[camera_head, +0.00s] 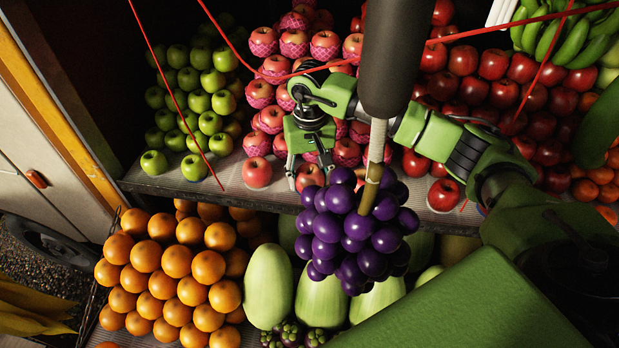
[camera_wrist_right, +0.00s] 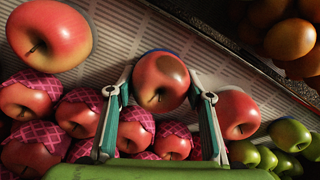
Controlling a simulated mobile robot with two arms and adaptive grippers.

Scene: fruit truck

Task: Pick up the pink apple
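A pink apple (camera_head: 309,177) sits at the front edge of the upper shelf, in front of the net-wrapped pink apples. My right gripper (camera_head: 309,174) is lowered over it from above. In the right wrist view the apple (camera_wrist_right: 161,82) lies between the two fingertips (camera_wrist_right: 161,88), one finger on each side. The fingers look spread and close to its sides; firm contact does not show. A blue patch shows at the apple's far edge. My left gripper is not in view.
Bare pink apples stand nearby on the shelf, one to the left (camera_head: 257,172). Purple grapes (camera_head: 355,230) hang in front of the shelf, just right of the gripper. Green apples (camera_head: 200,85) are piled left, red apples (camera_head: 490,65) right. Oranges (camera_head: 177,262) lie below.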

